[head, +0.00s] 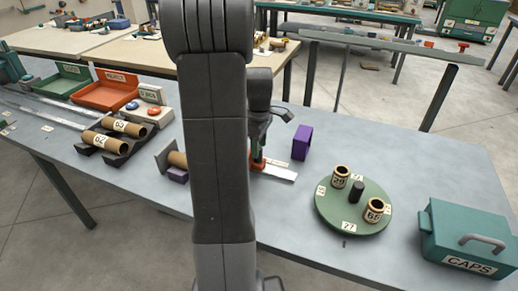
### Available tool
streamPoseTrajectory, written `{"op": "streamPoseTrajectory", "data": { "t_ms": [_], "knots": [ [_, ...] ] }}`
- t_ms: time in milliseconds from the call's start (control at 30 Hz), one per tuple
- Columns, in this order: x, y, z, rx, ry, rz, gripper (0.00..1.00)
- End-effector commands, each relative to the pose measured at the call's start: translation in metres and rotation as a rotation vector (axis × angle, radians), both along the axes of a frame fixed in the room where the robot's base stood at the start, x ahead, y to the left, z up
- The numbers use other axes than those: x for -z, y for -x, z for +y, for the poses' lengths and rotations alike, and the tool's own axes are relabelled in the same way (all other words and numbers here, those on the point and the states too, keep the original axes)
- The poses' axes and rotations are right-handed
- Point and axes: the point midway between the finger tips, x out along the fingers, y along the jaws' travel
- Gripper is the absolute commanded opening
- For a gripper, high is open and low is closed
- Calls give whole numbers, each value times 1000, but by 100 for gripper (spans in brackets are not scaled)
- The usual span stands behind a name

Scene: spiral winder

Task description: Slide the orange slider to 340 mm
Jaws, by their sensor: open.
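The orange slider (257,165) shows as a small orange patch just right of my arm, by a pale metal rail or scale (284,174) lying on the grey table. My gripper (261,148) hangs down right over the slider, close to it. Its jaws are open; my arm hides part of them, and I cannot tell whether they touch the slider. The marks on the scale are too small to read, and my arm hides its left part.
A purple block (302,143) stands right of my gripper. A green turntable (333,213) carries numbered rings. A teal CAPS box (467,240) is at the right. Cardboard tubes (112,133) and a red tray (106,91) are at the left. Bare table (400,150) lies behind the turntable.

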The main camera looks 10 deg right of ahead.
Motion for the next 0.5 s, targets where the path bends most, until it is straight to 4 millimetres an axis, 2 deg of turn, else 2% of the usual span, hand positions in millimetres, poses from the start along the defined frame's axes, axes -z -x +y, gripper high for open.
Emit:
{"op": "streamPoseTrajectory", "data": {
  "t_ms": [200,467,500],
  "knots": [
    [16,0,0,0,-1,1,46],
    [17,0,0,0,0,0,46],
    [17,0,0,0,0,0,42]
  ]
}}
